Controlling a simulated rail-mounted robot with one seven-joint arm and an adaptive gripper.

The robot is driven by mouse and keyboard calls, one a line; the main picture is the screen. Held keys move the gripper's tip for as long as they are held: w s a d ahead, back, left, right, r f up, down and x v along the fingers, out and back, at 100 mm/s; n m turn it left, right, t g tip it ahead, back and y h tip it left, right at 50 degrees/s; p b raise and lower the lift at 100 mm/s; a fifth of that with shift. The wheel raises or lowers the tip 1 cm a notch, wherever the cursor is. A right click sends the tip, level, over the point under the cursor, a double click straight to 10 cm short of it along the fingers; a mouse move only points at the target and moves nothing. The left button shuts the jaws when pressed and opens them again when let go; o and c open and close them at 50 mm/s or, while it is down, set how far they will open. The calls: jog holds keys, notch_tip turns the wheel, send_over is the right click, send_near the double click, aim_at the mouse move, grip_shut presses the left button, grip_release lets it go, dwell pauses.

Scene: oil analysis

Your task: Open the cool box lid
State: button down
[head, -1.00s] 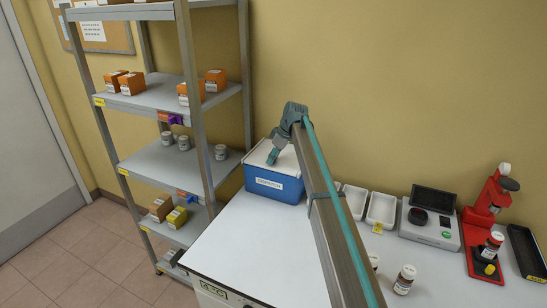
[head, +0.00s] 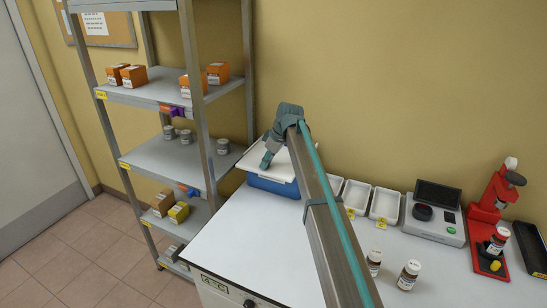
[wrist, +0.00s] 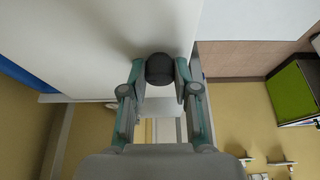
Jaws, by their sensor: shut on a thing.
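The cool box (head: 275,188) is a blue box on the left back of the white bench, against the wall. Its white lid (head: 248,157) sits tilted over it and hides much of the blue front, including the label. My gripper (head: 266,163) is over the lid. In the wrist view, its fingers (wrist: 160,76) are closed around the round black lid knob (wrist: 160,66). The white lid surface (wrist: 110,30) fills the upper left there, with a strip of blue box (wrist: 18,75) at the left edge. The box interior is hidden.
A metal shelf rack (head: 165,92) with boxes and jars stands close on the left. White trays (head: 384,205), a grey instrument (head: 433,215), a red stand (head: 490,215) and brown bottles (head: 408,274) are to the right. The bench front left is clear.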

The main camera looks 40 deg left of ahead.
jog(key=s+d+b, duration=0.1)
jog(key=s+d, duration=0.1)
jog(key=s, duration=0.5)
jog(key=c, duration=0.9)
grip_release()
jog(key=shift+o, duration=0.2)
jog(key=v, duration=1.2)
jog(key=shift+w, duration=0.1)
